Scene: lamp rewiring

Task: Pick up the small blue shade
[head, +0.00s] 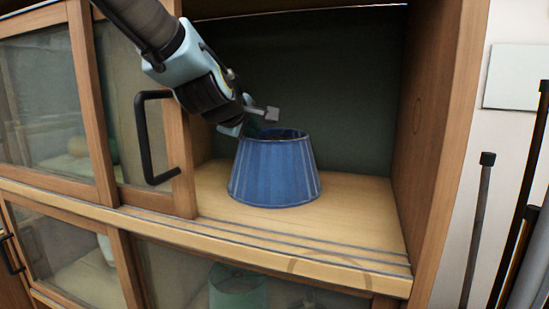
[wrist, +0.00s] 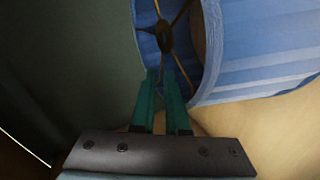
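The small blue shade (head: 274,172) stands upright on the wooden shelf of the open cabinet bay, narrow end up. In the wrist view its blue side (wrist: 265,45) and its open top rim, with spokes and a hub (wrist: 165,36), fill the upper middle and right. My gripper (head: 255,122) is at the shade's top, reaching down from the upper left. In the wrist view its two teal fingers (wrist: 162,82) overlap the near edge of the rim, with a narrow gap between them. Whether they touch the rim is unclear.
A sliding glass door with a black handle (head: 145,138) is close on the left. The bay's wooden side wall (head: 436,130) stands on the right. The shelf (head: 350,205) is bare around the shade. A green shade (head: 237,288) shows behind the lower glass.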

